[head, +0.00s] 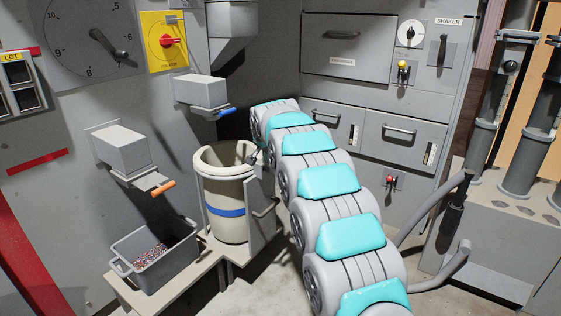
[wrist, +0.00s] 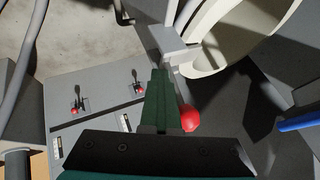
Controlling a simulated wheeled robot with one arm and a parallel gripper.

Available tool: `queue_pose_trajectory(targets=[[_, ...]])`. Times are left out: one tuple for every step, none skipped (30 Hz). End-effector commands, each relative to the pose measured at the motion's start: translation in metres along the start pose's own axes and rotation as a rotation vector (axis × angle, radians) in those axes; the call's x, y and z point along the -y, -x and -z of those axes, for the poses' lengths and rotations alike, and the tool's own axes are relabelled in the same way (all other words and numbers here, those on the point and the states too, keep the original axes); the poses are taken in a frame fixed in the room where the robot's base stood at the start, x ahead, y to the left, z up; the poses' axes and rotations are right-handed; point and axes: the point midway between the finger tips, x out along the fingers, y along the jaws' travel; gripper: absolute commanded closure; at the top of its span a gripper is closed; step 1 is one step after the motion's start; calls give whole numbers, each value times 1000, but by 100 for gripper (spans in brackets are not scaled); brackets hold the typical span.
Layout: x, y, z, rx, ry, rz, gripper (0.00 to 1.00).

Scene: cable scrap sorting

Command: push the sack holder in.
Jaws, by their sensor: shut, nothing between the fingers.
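The sack holder (head: 262,222) is a grey frame with a side handle. It stands on the low bench and holds a cream round sack (head: 222,190) with a blue band. In the wrist view the sack's pale rim (wrist: 232,45) is at upper right, with a grey bracket (wrist: 178,52) beside it. My gripper (wrist: 160,75) is shut and empty, its dark green fingers pointing at the bracket. I cannot tell whether the tips touch it. A red ball knob (wrist: 190,118) shows beside the fingers. In the head view my arm reaches to the right of the sack and hides most of my gripper.
A grey bin (head: 155,255) of scrap stands on the bench at left. Boxes with an orange handle (head: 162,188) and a blue handle (head: 226,111) jut from the wall above. Grey drawers (head: 405,142) are behind my arm. Pipes stand at right.

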Motion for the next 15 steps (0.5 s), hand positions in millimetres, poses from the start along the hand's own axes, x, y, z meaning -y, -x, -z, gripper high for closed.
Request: queue_pose_trajectory(targets=[[8, -3, 0, -2, 1, 2, 100], [11, -4, 0, -3, 1, 3, 100], [16, -5, -1, -3, 0, 3, 100], [18, -7, -2, -2, 0, 1, 100], [21, -8, -3, -1, 0, 0, 100], [25, -10, -3, -1, 0, 1, 100], [29, -12, -4, -2, 0, 2, 100], [32, -13, -4, -2, 0, 2, 100], [35, -15, -5, -2, -1, 3, 100], [38, -16, -5, -2, -1, 2, 100], [40, -17, -6, -2, -1, 2, 100], [44, -18, -6, -2, -2, 2, 100], [46, -19, -7, -2, -2, 1, 100], [48, -21, -8, -1, -1, 0, 100], [51, -23, -9, 0, -1, -1, 100]])
